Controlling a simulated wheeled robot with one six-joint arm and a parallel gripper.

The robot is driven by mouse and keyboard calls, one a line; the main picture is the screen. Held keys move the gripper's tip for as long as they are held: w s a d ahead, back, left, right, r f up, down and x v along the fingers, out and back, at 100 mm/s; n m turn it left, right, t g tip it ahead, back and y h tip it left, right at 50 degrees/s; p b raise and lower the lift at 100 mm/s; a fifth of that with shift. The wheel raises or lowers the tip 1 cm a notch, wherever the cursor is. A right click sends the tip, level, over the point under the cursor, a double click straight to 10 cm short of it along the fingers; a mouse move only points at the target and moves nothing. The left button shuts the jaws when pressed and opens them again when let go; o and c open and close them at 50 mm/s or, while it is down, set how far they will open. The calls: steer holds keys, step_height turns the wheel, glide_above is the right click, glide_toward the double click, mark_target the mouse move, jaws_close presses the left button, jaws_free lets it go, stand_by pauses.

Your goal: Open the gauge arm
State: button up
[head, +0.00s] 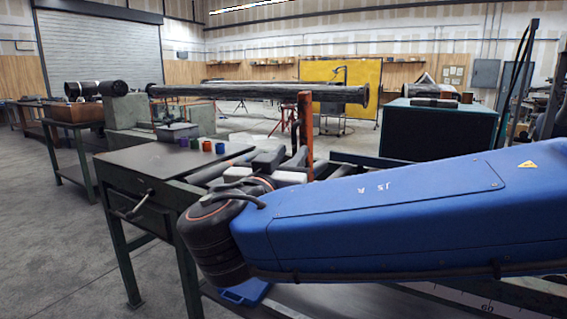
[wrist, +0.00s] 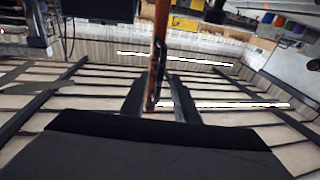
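An upright rust-orange bar (head: 304,128), which looks like the gauge arm, stands in front of the long dark flanged pipe (head: 235,91), near its right end. In the wrist view the orange bar (wrist: 160,40) runs down from the top edge to between my fingertips. My gripper (wrist: 160,92) is open, one dark finger on each side of the bar. Gaps show beside the bar, so I see no firm grip. A small dark part lies along the bar's right side. Whether a finger touches the bar is unclear. My blue arm hides the bar's lower surroundings in the head view.
A dark-topped bench (head: 165,158) with several small coloured cups (head: 207,146) stands left of the bar. A dark teal cabinet (head: 440,128) stands to the right. A concrete block (head: 127,110) is near the pipe's left end. Open floor lies at the lower left.

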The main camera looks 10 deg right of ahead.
steer(key=v, duration=1.7)
steer(key=shift+s, duration=0.2)
steer(key=shift+a, duration=0.1)
